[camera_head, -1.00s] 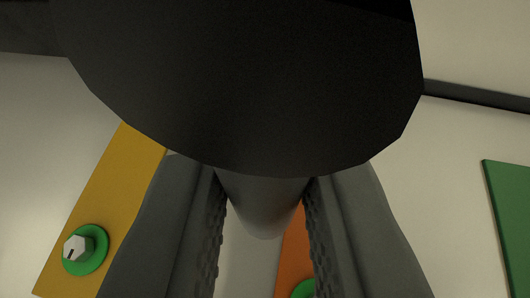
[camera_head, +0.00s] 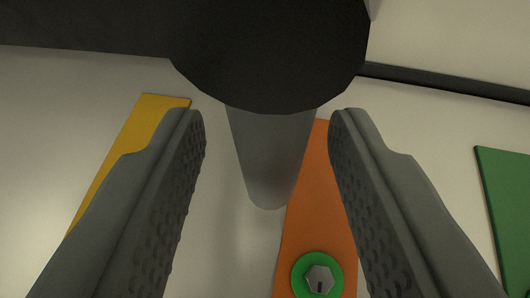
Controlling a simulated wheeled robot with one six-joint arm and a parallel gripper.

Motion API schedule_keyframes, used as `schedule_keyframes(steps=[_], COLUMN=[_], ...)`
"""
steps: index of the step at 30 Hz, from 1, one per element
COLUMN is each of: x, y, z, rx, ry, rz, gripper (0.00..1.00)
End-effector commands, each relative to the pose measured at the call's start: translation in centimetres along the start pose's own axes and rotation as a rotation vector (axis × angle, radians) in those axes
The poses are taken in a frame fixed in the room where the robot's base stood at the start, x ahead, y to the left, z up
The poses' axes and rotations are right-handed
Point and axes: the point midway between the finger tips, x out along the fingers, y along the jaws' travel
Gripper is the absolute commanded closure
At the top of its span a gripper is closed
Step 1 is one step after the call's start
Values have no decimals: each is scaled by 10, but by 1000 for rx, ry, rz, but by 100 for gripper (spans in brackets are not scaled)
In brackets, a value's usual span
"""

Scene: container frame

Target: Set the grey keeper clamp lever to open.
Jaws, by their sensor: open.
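A grey rounded shaft (camera_head: 268,160) with a broad black end (camera_head: 270,50) stands in the upper middle of the camera view. It looks like the clamp lever, but no label shows which setting it is at. My gripper (camera_head: 268,122) is open, one finger to the left of the shaft and one to the right. Clear gaps show between both fingers and the shaft, and nothing is held. The lever's pivot and mount are hidden or out of view.
An orange plate (camera_head: 318,215) with a green disc and hex bolt (camera_head: 319,279) lies behind, partly hidden by my right finger. A yellow plate (camera_head: 125,150) is at left, a green panel (camera_head: 510,200) at right. A dark bar (camera_head: 440,82) crosses the pale wall.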

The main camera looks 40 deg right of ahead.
Motion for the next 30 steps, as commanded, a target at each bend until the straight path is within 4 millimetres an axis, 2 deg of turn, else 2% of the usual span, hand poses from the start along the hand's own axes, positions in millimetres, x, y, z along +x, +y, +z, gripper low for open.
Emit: schedule_keyframes(steps=[18,24,30], x=[-120,-148,-159], y=[0,-1,0], z=[-1,0,0], rx=[0,0,0], ry=[4,2,1], rz=[-2,-2,-1], gripper=[59,59,59])
